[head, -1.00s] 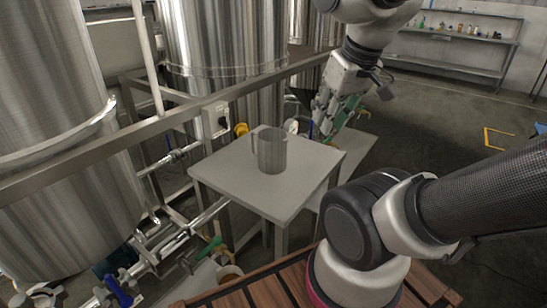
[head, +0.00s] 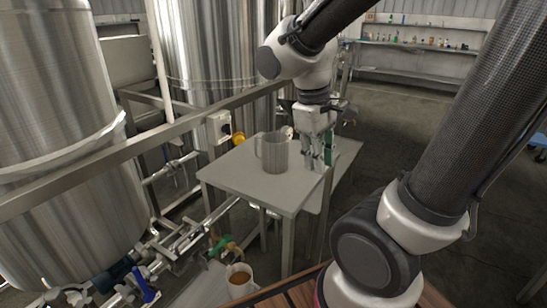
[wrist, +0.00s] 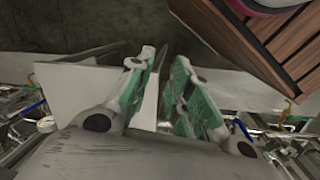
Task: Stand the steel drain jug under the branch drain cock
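The steel drain jug (head: 274,155) stands upright on a small grey table, its handle toward the left. My gripper (head: 318,165) points down just right of the jug, apart from it, near the table's right side. In the wrist view my gripper (wrist: 162,80) shows two green-padded fingers with an empty gap between them. Low on the pipework are a green-levered cock (head: 220,244) and a blue-levered cock (head: 145,286); I cannot tell for certain which is the branch drain cock. A pale cup with brown contents (head: 239,279) is below the green lever.
The grey table (head: 225,180) stands beside a steel rail (head: 80,153) in front of large steel tanks (head: 55,120). A yellow knob (head: 238,138) and a switch box (head: 219,127) are near the table's back. Floor to the right is open.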

